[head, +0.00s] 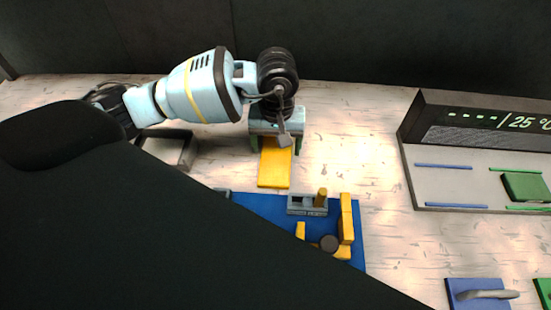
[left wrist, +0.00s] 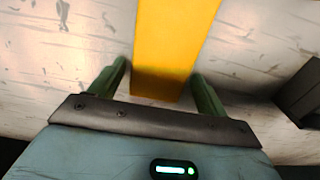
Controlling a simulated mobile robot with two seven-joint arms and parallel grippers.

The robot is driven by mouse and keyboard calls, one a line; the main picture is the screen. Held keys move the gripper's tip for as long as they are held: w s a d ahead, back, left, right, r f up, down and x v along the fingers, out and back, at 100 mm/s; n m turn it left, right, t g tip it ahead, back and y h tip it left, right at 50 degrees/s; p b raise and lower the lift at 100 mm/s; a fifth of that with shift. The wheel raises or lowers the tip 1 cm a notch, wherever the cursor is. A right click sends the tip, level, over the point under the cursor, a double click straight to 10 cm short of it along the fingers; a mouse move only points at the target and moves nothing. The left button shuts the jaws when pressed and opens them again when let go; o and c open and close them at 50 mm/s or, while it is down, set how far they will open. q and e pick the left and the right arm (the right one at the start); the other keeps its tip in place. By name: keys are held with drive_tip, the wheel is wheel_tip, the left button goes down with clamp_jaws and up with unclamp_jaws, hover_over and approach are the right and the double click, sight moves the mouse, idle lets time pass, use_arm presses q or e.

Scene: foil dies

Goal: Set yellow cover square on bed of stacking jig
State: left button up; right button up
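The yellow cover (head: 275,165) lies as a flat yellow strip behind the stacking jig, its far end under my left gripper (head: 276,145). In the left wrist view the cover (left wrist: 172,45) runs away between the green fingers of my left gripper (left wrist: 158,70). The fingers are open, one on each side of the cover, with a gap at the left finger; I cannot tell whether the right one touches. The stacking jig (head: 357,220) has a blue base with yellow blocks and a grey holder; its left part is hidden by a black shape. My right gripper is not in view.
A grey box (head: 170,150) stands left of my gripper. At right are a grey tray (head: 480,190) with blue and green strips and a green block (head: 525,187), below a dark display unit (head: 480,115). A blue handled piece (head: 478,294) sits front right. The table between is clear.

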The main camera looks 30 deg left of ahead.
sight(276, 149)
use_arm(q)
drive_tip(key=c, duration=0.8)
wheel_tip(276, 149, up, 10)
drive_tip(key=shift+c, duration=0.2)
